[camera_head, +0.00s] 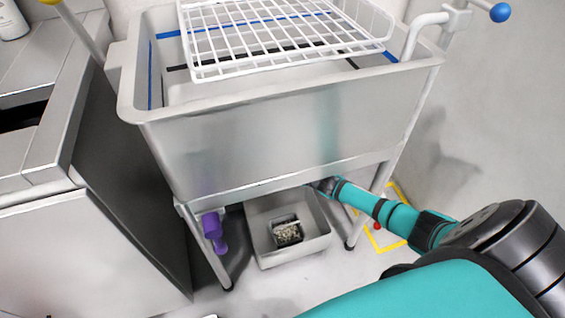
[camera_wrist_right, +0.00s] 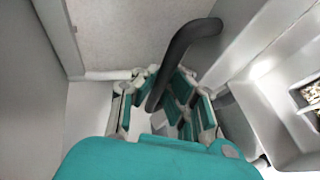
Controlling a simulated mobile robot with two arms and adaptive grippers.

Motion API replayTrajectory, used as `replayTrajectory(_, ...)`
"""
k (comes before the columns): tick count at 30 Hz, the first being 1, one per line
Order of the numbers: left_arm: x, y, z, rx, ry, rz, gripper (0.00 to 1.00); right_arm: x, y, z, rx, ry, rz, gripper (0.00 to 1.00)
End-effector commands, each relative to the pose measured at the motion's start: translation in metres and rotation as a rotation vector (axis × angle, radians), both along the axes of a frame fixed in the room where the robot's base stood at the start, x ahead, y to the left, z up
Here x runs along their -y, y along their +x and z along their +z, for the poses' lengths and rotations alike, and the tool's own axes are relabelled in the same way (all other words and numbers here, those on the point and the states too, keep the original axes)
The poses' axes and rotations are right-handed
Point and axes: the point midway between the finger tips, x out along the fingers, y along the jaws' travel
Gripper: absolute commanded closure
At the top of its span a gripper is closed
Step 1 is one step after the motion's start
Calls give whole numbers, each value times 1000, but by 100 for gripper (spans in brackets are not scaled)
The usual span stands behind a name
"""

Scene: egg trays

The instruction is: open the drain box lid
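A grey square box (camera_head: 262,250), which looks like the drain box, sits on the floor under the sink. A small square opening with speckled contents (camera_head: 287,234) shows in its middle. I cannot make out a separate lid. In the right wrist view part of the box (camera_wrist_right: 262,118) shows at the right. My right gripper (camera_head: 324,186) reaches in under the sink's front edge, above and right of the box, and is partly hidden. In the wrist view its fingers (camera_wrist_right: 165,105) stand apart, with a dark curved pipe (camera_wrist_right: 188,40) running down between or behind them; contact is unclear. My left gripper is out of view.
The grey sink basin (camera_head: 250,140) with a white wire rack (camera_head: 285,35) stands over the box. Its legs (camera_head: 395,145) flank the space below. A purple fitting (camera_head: 212,228) is at the left leg. A grey cabinet (camera_head: 90,240) stands left; floor is free in front.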

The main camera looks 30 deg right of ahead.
Motion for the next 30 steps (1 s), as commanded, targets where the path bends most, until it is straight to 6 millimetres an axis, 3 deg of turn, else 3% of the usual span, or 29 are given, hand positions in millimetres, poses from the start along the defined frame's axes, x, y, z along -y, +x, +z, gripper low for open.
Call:
replayTrajectory(4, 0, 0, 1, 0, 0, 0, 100, 1, 4, 8, 15, 8, -1, 100)
replayTrajectory(12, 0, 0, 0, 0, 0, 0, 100, 0, 3, 5, 9, 5, 0, 66)
replayTrajectory(23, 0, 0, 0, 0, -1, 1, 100, 1, -4, 2, 2, 1, -1, 66)
replayTrajectory(30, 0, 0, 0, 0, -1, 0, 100, 8, -40, 14, 0, 1, 1, 66)
